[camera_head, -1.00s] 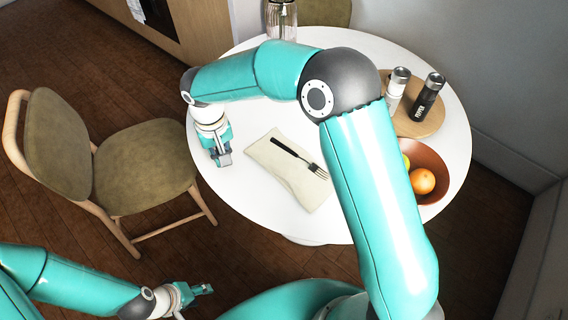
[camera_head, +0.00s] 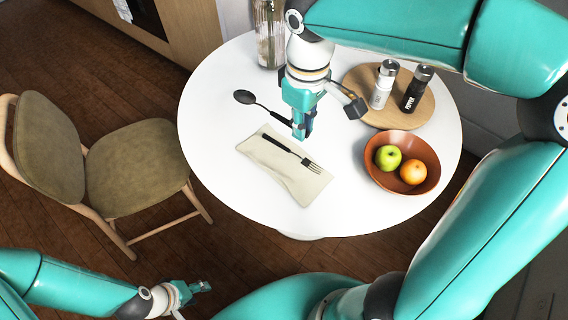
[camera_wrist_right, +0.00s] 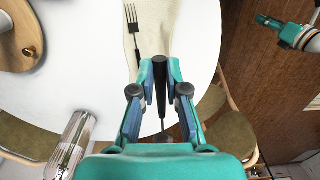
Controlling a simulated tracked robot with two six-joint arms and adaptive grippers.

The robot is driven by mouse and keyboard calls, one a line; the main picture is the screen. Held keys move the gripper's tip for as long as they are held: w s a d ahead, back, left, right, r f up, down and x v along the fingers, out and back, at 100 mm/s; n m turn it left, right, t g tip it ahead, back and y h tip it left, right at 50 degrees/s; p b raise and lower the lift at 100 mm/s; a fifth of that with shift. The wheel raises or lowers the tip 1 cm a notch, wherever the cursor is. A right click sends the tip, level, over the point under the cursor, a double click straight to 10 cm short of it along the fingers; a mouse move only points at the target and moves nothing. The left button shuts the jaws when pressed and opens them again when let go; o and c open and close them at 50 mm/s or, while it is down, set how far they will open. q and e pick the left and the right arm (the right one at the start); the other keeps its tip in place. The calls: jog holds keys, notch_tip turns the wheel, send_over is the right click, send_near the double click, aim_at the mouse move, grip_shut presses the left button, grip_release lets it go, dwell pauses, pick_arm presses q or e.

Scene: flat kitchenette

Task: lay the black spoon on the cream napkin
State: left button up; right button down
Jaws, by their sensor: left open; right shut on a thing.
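The black spoon (camera_head: 245,97) shows in the head view with its bowl to the left and its handle running to my right gripper (camera_head: 301,132). In the right wrist view the spoon's handle (camera_wrist_right: 160,85) lies between the fingers of my right gripper (camera_wrist_right: 162,65), which is shut on it. I cannot tell how high the spoon is above the table. The cream napkin (camera_head: 268,165) lies on the table just in front of the right gripper, with a black-handled fork (camera_head: 292,153) across it. My left gripper (camera_head: 201,287) is open and empty at the lower left, away from the table.
The round white table (camera_head: 215,135) also holds a brown bowl (camera_head: 431,165) with a green apple and an orange, a round board (camera_head: 372,76) with two shakers, and a glass vase (camera_head: 268,40). A chair (camera_head: 135,160) stands at the left. The table's left side is clear.

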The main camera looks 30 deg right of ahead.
aim_at(300, 184)
notch_tip(300, 184, down, 20)
jog(key=shift+s+d+r+b, duration=0.15)
jog(key=shift+b, duration=1.05)
jog(key=shift+s+f+b, duration=0.1)
jog(key=shift+f+b, duration=0.45)
jog(key=shift+b, duration=0.05)
jog(key=c, duration=1.4)
grip_release()
jog(key=shift+r, duration=0.1)
jog(key=shift+o, duration=1.1)
jog(key=shift+r+p, duration=0.55)
jog(key=shift+p, duration=0.15)
notch_tip(300, 184, up, 12)
jog(key=p, duration=0.1)
